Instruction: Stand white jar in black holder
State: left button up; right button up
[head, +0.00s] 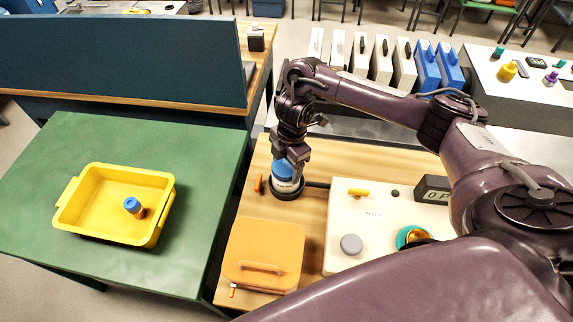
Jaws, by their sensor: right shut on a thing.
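My right gripper (289,160) points down and is shut on the white jar (286,186), which has a blue upper part. The jar is upright on the wooden table, with its lower end at the round black holder (288,194). The holder's dark rim shows around the jar's base. I cannot tell whether the jar's bottom rests on the holder's floor. The fingers partly hide the jar's top. My left gripper is not in view.
An orange case (264,240) lies in front of the holder, and a cream panel (345,250) with knobs is on the right. A yellow tray (85,222) with a blue-capped bottle (133,206) sits on the green table (195,150). Binders (380,62) stand behind.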

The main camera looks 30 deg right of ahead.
jog(key=shift+f, duration=0.15)
jog(key=o, duration=1.5)
notch_tip(320, 180, up, 12)
jog(key=d+p, duration=0.1)
jog(key=p, duration=0.2)
jog(key=shift+d+r, duration=0.25)
jog(key=shift+f, duration=0.1)
